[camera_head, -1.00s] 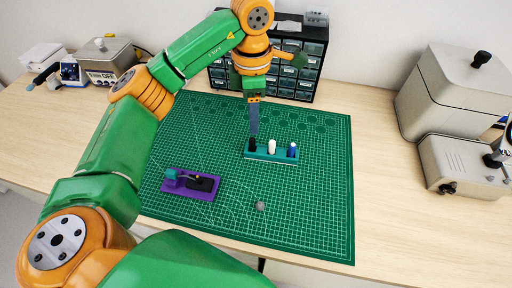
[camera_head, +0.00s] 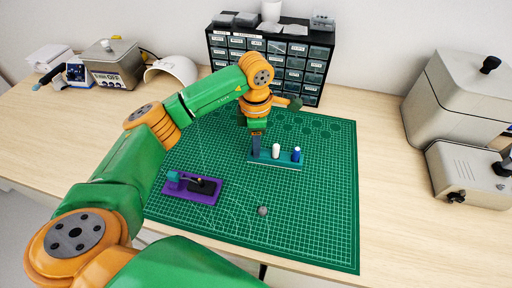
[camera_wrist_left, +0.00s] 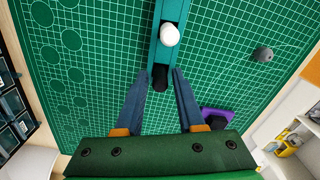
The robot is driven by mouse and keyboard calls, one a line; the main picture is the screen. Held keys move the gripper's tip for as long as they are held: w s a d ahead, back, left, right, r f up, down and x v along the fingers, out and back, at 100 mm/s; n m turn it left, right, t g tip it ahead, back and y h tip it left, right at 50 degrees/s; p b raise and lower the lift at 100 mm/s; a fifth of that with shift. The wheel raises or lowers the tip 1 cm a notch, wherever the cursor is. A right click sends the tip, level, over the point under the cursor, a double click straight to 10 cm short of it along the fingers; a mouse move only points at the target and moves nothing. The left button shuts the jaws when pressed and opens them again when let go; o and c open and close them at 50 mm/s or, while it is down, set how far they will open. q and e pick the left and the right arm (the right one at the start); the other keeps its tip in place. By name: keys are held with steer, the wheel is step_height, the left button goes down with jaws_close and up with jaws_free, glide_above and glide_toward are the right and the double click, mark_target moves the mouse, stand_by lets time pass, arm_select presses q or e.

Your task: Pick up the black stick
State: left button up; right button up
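The teal rack (camera_head: 285,165) stands on the green mat and holds a white stick (camera_head: 276,151), a blue stick (camera_head: 296,154) and the black stick. In the left wrist view the black stick (camera_wrist_left: 160,78) stands at the near end of the rack (camera_wrist_left: 165,55), beside the white stick (camera_wrist_left: 169,35). My left gripper (camera_head: 256,156) points down at the rack's left end and hides the black stick in the head view. In the left wrist view its fingers (camera_wrist_left: 159,82) are open, one on each side of the black stick, with gaps visible. My right gripper is in neither view.
A purple holder (camera_head: 207,198) with a teal block and black part lies left of the rack on the mat. A small grey lump (camera_head: 263,210) lies in front. A drawer cabinet (camera_head: 310,72) stands behind my left arm. The mat's right side is clear.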

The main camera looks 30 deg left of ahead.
arm_select(q)
jaws_close()
steer(key=shift+r, duration=0.15)
steer(key=s+d+r+b, duration=0.2)
steer(key=s+d+r, duration=0.5)
steer(key=d+r, duration=0.5)
steer(key=shift+r, duration=0.4)
